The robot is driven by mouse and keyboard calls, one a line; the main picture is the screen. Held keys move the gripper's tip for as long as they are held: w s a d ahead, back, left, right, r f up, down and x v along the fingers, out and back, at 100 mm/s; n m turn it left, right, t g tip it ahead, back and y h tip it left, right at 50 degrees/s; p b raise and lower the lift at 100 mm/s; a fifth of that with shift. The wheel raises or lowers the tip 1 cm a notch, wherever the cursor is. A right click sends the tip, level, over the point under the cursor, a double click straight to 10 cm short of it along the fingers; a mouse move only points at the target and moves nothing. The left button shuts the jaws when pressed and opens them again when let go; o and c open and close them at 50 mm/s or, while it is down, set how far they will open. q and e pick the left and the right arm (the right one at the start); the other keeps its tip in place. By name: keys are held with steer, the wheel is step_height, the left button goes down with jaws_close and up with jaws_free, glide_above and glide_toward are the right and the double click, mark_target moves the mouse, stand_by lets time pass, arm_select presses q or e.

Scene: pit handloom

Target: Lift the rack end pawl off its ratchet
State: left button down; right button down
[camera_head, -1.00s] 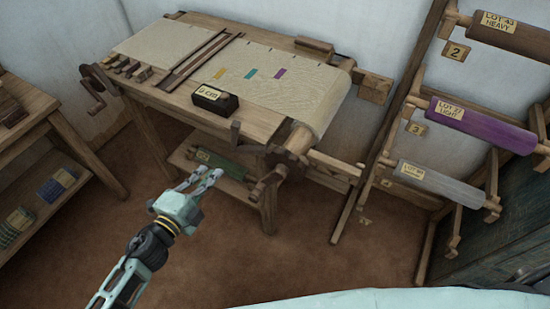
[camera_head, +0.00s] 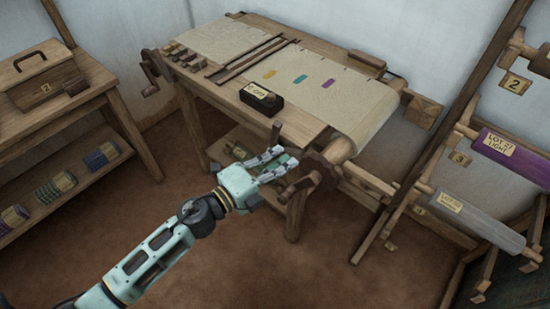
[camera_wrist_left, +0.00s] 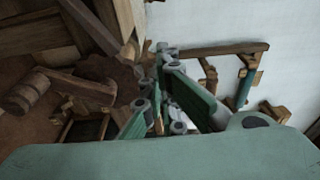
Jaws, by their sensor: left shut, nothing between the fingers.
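My left gripper (camera_head: 285,157) is shut and empty at the loom's front right corner. In the head view its fingertips are close to the toothed wooden ratchet (camera_head: 318,166) on the end of the cloth roller. I cannot tell whether they touch it. A dark upright wooden piece (camera_head: 276,132), possibly the pawl, stands at the loom's front edge just behind the fingers. In the left wrist view the fingers (camera_wrist_left: 160,72) point away beside a brown toothed wheel (camera_wrist_left: 115,75). A wooden bar with a round knob (camera_wrist_left: 27,96) lies left of that wheel. My right gripper is not in view.
The loom (camera_head: 215,88) carries cloth and a dark labelled block (camera_head: 261,98). A rack with labelled rolls, one purple (camera_head: 505,155), stands at the right. A side table with a wooden box (camera_head: 45,78) stands at the left. The floor in front is clear.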

mark_target(279, 134)
arm_select(q)
steer(key=w+d, duration=0.1)
steer(key=w, duration=0.5)
steer(key=shift+w, duration=0.2)
steer(key=shift+a+r+p, duration=0.1)
steer(key=shift+p, duration=0.2)
steer(key=shift+w+a+r+n+p, duration=0.2)
steer(key=shift+w+a+r+n, duration=0.2)
steer(key=shift+n, duration=0.2)
steer(key=shift+w+a+r+n+p, duration=0.2)
steer(key=shift+w+a+n, duration=0.1)
steer(key=shift+a+n, duration=0.25)
steer(key=w+a+n+t, duration=0.1)
steer(key=w+a+n, duration=0.4)
steer(key=a+n, duration=0.2)
steer(key=shift+w+a+n+t+b, duration=0.3)
steer(key=shift+a+n+b, duration=0.05)
steer(key=shift+n, duration=0.8)
steer(key=shift+a, duration=0.1)
